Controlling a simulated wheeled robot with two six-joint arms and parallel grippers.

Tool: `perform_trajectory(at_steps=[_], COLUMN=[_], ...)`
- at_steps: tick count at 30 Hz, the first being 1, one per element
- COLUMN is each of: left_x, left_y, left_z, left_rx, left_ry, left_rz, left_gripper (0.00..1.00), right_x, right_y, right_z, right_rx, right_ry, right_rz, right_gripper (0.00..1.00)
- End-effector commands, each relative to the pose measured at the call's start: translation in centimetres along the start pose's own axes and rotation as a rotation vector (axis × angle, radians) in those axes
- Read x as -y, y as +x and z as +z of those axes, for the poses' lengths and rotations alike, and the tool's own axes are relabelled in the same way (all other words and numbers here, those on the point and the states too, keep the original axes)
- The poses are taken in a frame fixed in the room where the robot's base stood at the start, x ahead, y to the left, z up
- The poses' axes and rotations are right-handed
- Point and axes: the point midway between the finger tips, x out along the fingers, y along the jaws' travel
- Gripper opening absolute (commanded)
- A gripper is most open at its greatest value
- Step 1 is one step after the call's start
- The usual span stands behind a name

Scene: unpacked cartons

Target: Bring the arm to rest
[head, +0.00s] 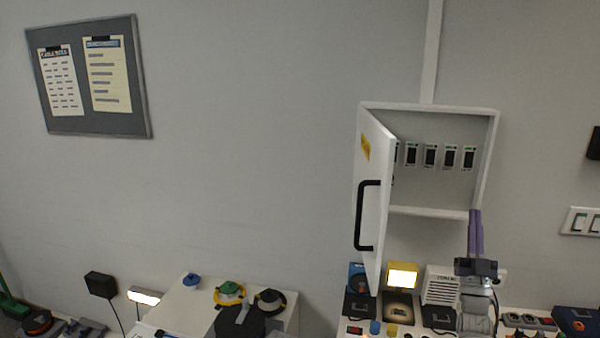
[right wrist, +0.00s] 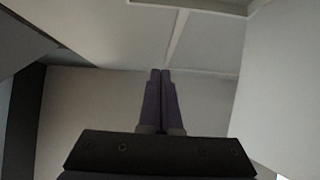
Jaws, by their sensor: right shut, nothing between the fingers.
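My right gripper (head: 475,232) points upward in front of the lower right corner of an open wall cabinet (head: 482,160). Its purple fingers are shut together with nothing between them. The shut fingers also show in the right wrist view (right wrist: 160,100), pointing away toward pale panels. The cabinet's white door (head: 372,200), with a black handle (head: 366,215), stands swung open to the left. Several dark breaker-like switches (head: 430,155) sit in a row inside the cabinet. I cannot tell whether the fingertips touch the cabinet's lower edge. My left gripper is not in view.
Below the cabinet stand a lit yellow lamp (head: 402,277), a white vented box (head: 440,285) and several small devices. A white box with round coloured parts (head: 230,293) stands left of them. A notice board (head: 90,80) hangs at upper left. The wall between is bare.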

Motion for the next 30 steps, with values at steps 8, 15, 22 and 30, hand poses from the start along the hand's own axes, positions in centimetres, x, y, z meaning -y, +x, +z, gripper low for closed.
perform_trajectory(at_steps=[8, 15, 22, 30], left_x=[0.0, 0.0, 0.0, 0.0], left_y=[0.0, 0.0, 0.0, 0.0], left_z=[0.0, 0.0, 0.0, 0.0], left_rx=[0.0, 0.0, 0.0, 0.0], left_ry=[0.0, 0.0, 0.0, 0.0], left_rz=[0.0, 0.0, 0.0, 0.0], left_gripper=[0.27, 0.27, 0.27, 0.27], right_x=[1.6, 3.9, 8.2, 17.6], right_y=[-0.1, -0.8, -3.3, -12.8], right_z=[2.4, 5.7, 10.7, 17.4], right_rx=[0.11, 0.268, 0.526, 1.065], right_ry=[0.018, 0.037, 0.06, 0.055], right_rz=[0.005, 0.006, -0.012, -0.112], right_gripper=[0.0, 0.0, 0.0, 0.0])
